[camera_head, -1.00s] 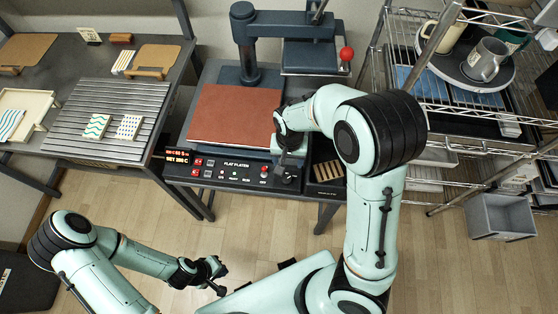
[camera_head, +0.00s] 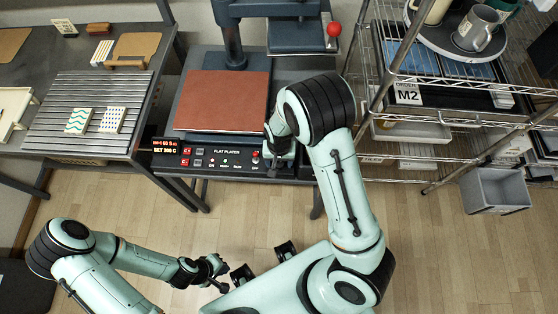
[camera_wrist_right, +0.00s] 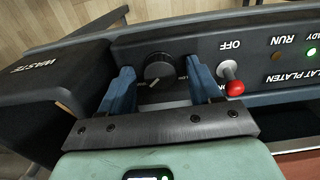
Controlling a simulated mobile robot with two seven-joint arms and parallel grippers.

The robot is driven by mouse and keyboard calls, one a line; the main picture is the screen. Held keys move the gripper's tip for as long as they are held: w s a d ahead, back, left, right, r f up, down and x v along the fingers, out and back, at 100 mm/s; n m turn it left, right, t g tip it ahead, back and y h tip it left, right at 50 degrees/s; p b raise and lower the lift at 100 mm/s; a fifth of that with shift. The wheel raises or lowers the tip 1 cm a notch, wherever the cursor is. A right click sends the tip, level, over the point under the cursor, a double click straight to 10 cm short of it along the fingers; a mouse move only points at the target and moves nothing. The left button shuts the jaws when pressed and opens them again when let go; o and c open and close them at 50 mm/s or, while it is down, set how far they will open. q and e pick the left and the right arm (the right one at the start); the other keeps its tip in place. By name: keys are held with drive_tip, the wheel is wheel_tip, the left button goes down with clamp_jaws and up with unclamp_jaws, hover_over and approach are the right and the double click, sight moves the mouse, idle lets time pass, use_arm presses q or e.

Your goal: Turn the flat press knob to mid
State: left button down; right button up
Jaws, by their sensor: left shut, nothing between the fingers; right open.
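The flat press knob (camera_wrist_right: 158,68) is a round black dial with a pale pointer mark, on the dark front panel in the right wrist view. The pointer lies slanted. My right gripper (camera_head: 279,158) is open at the right end of the panel. In the wrist view its two blue fingers straddle the knob, one on each side, with gaps still visible. In the head view the gripper and arm hide the knob. My left gripper (camera_head: 217,272) is shut and empty, low over the floor and away from the press.
A red-tipped toggle switch (camera_wrist_right: 232,85) stands right beside one finger. A dark box marked WASTE (camera_wrist_right: 45,75) is on the other side. The flat press (camera_head: 222,100) has a brown platen pad. A wire shelf (camera_head: 430,90) stands to the right.

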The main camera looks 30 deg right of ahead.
drive_tip(key=shift+c, duration=0.3)
drive_tip(key=c, duration=1)
use_arm(q)
drive_tip(key=shift+f, duration=0.15)
use_arm(e)
drive_tip(key=shift+n, duration=0.4)
drive_tip(key=n+b, duration=0.1)
drive_tip(key=n, duration=0.2)
drive_tip(key=shift+f+n, duration=0.1)
drive_tip(key=shift+n, duration=0.2)
use_arm(q)
drive_tip(key=f, duration=0.1)
drive_tip(key=s+f+b, duration=0.1)
drive_tip(key=shift+s+f, duration=0.25)
drive_tip(key=shift+f, duration=0.05)
use_arm(e)
drive_tip(key=n, duration=0.5)
use_arm(q)
drive_tip(key=shift+f, duration=0.1)
use_arm(e)
drive_tip(key=shift+n, duration=0.3)
drive_tip(key=o, duration=1.1)
drive_tip(key=shift+c, duration=0.2)
